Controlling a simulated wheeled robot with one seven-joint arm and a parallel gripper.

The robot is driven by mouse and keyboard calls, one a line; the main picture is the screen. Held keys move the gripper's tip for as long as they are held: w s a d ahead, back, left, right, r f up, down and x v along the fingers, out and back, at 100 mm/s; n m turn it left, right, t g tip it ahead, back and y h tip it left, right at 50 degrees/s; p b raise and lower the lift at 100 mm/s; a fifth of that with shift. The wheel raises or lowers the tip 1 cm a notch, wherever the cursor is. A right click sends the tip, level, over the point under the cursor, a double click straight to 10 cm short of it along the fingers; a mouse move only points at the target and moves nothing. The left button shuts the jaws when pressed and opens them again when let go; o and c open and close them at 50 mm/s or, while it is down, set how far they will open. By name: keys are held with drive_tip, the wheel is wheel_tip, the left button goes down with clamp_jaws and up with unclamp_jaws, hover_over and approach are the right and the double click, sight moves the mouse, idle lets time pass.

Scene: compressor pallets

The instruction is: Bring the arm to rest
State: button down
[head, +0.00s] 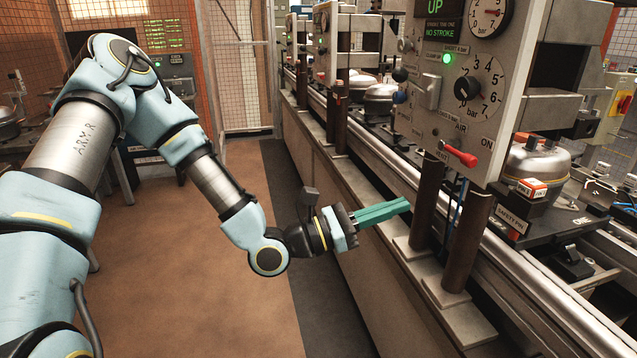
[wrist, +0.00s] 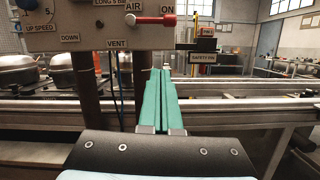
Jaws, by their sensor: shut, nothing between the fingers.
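My arm reaches in from the left of the head view, bent at the elbow, with its end in front of the line. My gripper (head: 406,203) has long green fingers that point right, toward a dark post under the control panel. In the wrist view the fingers of my gripper (wrist: 160,72) lie side by side, shut, with nothing held between them. The fingertips appear close to the post and rail, but I cannot tell the exact gap.
The control panel (head: 455,85) has a red-handled valve (head: 460,154), a dial and gauges. Dark posts (head: 466,240) stand below it. A compressor (head: 534,170) sits beyond the conveyor rail (head: 545,285). Open brown floor (head: 205,290) lies left of the line.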

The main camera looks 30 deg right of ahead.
drive_tip(key=w+a+f+m+y, duration=0.1)
drive_tip(key=a+f+m+y, duration=0.25)
drive_tip(key=a, duration=0.45)
drive_tip(key=w+a+f+m+y, duration=0.1)
drive_tip(key=a+f+m+y, duration=0.1)
drive_tip(key=a+m+y, duration=0.4)
drive_tip(key=w+a+f+m+y, duration=0.1)
drive_tip(key=a+f+m+y, duration=0.2)
drive_tip(key=a, duration=0.6)
drive_tip(key=w+a+r+t+y, duration=0.1)
drive_tip(key=w+a+t+y, duration=0.1)
drive_tip(key=w+a, duration=0.2)
drive_tip(key=w+a+r+m+t+y, duration=0.1)
drive_tip(key=w+a, duration=0.4)
drive_tip(key=a, duration=0.6)
drive_tip(key=w+a+r+m+t+y, duration=0.1)
drive_tip(key=w+a+r+t+y, duration=0.2)
drive_tip(key=a, duration=0.4)
drive_tip(key=shift+w+a+r+t+y, duration=0.2)
drive_tip(key=shift+w+t+y, duration=0.25)
drive_tip(key=shift+w+t, duration=0.6)
drive_tip(key=c, duration=1.6)
unclamp_jaws()
drive_tip(key=shift+s, duration=0.15)
